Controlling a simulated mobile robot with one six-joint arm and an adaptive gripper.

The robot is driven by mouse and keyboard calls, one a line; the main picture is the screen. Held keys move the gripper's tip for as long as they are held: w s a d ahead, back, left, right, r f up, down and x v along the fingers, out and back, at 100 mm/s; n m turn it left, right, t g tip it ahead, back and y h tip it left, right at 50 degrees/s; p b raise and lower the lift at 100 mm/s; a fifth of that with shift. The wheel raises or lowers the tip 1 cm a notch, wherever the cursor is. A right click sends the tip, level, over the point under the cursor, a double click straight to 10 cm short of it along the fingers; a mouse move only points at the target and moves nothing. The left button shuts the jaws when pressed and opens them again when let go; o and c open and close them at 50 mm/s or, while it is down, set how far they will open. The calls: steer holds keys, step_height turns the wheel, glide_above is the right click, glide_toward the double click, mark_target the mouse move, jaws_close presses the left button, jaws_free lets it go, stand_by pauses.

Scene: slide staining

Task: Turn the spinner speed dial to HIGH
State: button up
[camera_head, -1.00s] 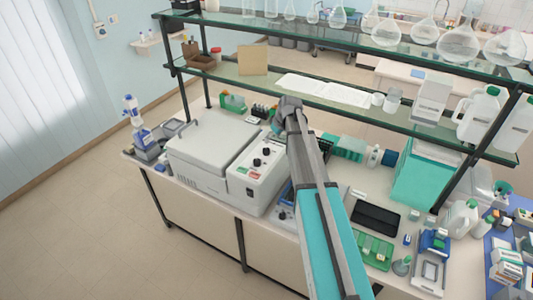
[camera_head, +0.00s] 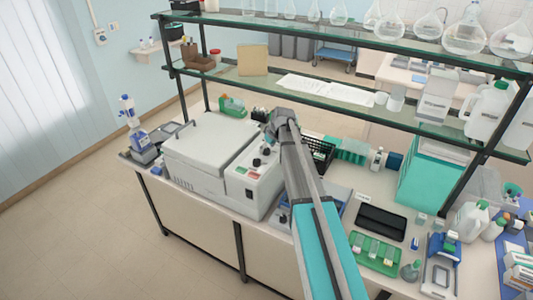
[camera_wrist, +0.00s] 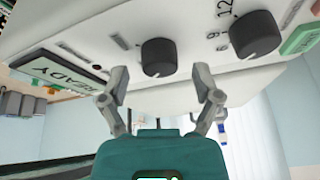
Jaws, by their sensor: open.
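The spinner is a white-grey benchtop machine (camera_head: 205,150) with a lid on its left part and a sloped control panel (camera_head: 243,189) on the right. Two black dials show in the wrist view: a left dial (camera_wrist: 158,57) and a right dial (camera_wrist: 254,34) with 6, 9 and 12 printed around it. The left dial's marks are too blurred to read. My gripper (camera_wrist: 160,92) is open and empty, its fingertips just below the left dial in the picture and to either side of it. In the head view the fingers are hidden by my arm.
The panel also carries a READY display (camera_wrist: 62,72) and a green button (camera_wrist: 302,38). A black rack (camera_head: 319,153) stands right of my wrist. A glass shelf (camera_head: 300,88) with its frame spans above the bench behind. A green slide tray (camera_head: 375,254) lies at front right.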

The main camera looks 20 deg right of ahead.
steer(key=shift+w+a+f, duration=0.1)
steer(key=shift+w+f, duration=0.05)
steer(key=shift+f, duration=0.25)
steer(key=shift+c, duration=0.2)
jaws_close()
